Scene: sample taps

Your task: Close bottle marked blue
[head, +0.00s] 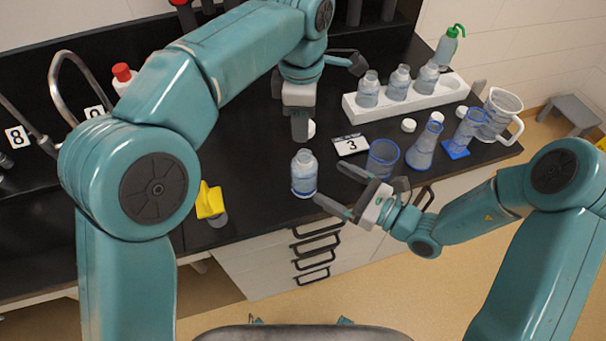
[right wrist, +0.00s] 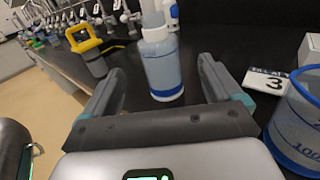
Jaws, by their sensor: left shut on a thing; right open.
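A clear bottle with a blue band (head: 304,173) stands upright near the bench's front edge. It also shows in the right wrist view (right wrist: 162,68), beyond and between my right fingers. My left gripper (head: 300,128) points down just above and behind the bottle, shut on a white cap (head: 311,128), which its dark fingers partly hide. My right gripper (head: 331,183) is open and empty to the right of the bottle, its fingers pointing at it. In the wrist view, a white and blue thing above the bottle is cut off and unclear.
A sign marked 3 (head: 351,145), a blue-rimmed beaker (head: 383,158), a flask (head: 424,150) and a jug (head: 497,115) stand right. A yellow-topped thing (head: 209,200) stands left.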

